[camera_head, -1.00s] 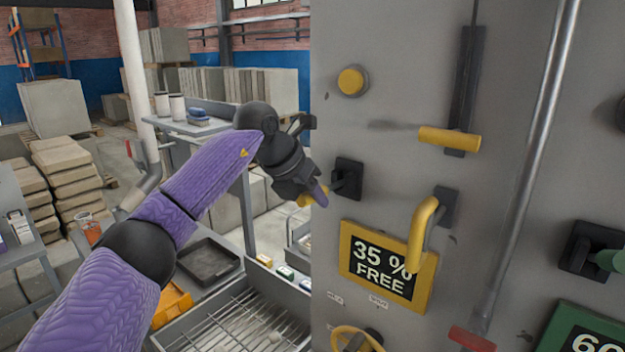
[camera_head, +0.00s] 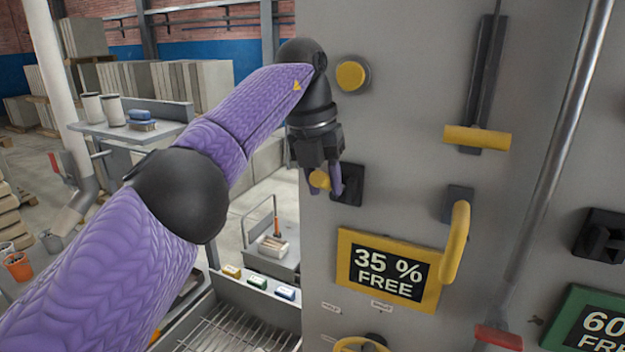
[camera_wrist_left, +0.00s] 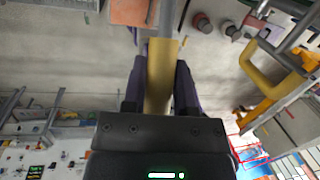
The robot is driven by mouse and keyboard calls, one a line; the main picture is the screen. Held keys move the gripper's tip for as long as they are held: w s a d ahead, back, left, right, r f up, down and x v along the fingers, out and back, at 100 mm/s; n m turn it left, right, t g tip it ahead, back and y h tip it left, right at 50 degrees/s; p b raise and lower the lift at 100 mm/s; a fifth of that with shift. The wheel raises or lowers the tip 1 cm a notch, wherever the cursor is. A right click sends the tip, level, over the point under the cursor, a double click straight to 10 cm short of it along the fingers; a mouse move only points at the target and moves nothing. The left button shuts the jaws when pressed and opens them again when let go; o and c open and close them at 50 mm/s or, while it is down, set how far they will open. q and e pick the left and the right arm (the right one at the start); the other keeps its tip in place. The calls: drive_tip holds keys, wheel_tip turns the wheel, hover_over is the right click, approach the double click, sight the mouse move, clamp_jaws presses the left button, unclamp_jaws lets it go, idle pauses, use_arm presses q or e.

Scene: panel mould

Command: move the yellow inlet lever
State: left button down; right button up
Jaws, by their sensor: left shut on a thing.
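The yellow lever (camera_head: 320,179) sticks out from a black mount (camera_head: 350,184) near the left edge of the grey panel. My left gripper (camera_head: 326,182) points down over it, one purple finger on each side, and is shut on it. In the left wrist view the yellow lever (camera_wrist_left: 162,75) runs lengthwise between the dark fingers of the left gripper (camera_wrist_left: 160,80). The gripper hides part of the lever in the head view. My right gripper is not in view.
The panel also carries a yellow knob (camera_head: 351,76), a yellow crossbar on a slot (camera_head: 477,138), a curved yellow handle (camera_head: 457,242) and a yellow-framed "35 % FREE" sign (camera_head: 388,272). A grey rod (camera_head: 556,150) runs down the right. A wire-grid tray (camera_head: 235,330) lies below left.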

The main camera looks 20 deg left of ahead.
use_arm(q)
drive_tip(key=shift+r, duration=0.1)
drive_tip(key=shift+c, duration=2)
unclamp_jaws()
drive_tip(key=shift+w, duration=0.1)
drive_tip(key=shift+a, duration=0.1)
